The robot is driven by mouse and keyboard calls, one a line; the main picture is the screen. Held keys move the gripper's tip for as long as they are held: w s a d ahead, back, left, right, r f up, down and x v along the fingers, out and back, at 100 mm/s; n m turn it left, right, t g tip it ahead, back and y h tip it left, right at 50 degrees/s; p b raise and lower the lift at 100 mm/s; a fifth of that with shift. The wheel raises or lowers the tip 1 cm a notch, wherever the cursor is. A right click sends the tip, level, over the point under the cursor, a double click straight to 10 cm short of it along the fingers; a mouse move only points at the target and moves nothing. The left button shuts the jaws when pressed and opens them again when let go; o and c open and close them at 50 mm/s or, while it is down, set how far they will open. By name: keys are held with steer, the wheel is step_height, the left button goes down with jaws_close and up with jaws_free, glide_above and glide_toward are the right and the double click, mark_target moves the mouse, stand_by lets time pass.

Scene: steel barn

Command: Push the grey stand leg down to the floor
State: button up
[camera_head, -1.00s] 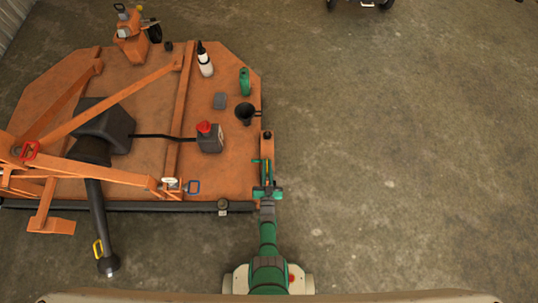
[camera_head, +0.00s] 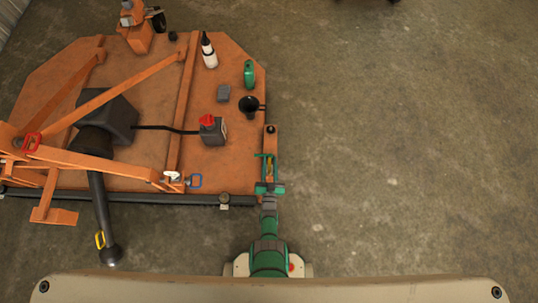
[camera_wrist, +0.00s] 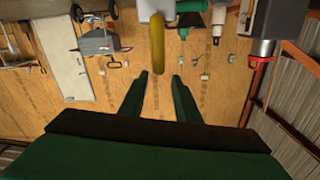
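My gripper (camera_head: 269,165) reaches forward at the right front corner of the orange mower deck (camera_head: 150,162), beside an orange upright bracket (camera_head: 270,138). Its two green fingers show apart in the wrist view (camera_wrist: 161,85), with a clear gap. A curved yellow piece (camera_wrist: 157,38) stands ahead of the gap in the wrist view. A bit of yellow also shows between the fingers in the head view. I cannot tell whether the fingers touch it. I cannot make out the grey stand leg for certain; the gripper and bracket crowd that corner.
On the deck are a grey can with a red cap (camera_head: 213,132), a black funnel (camera_head: 249,105), a green bottle (camera_head: 249,74) and a white bottle (camera_head: 209,55). A dark shaft (camera_head: 98,205) juts from the front left. The concrete floor (camera_head: 400,170) at right is clear.

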steer(key=shift+s+a+f, duration=0.1)
steer(key=shift+s, duration=0.45)
steer(key=s, duration=0.9)
steer(key=shift+s, duration=0.35)
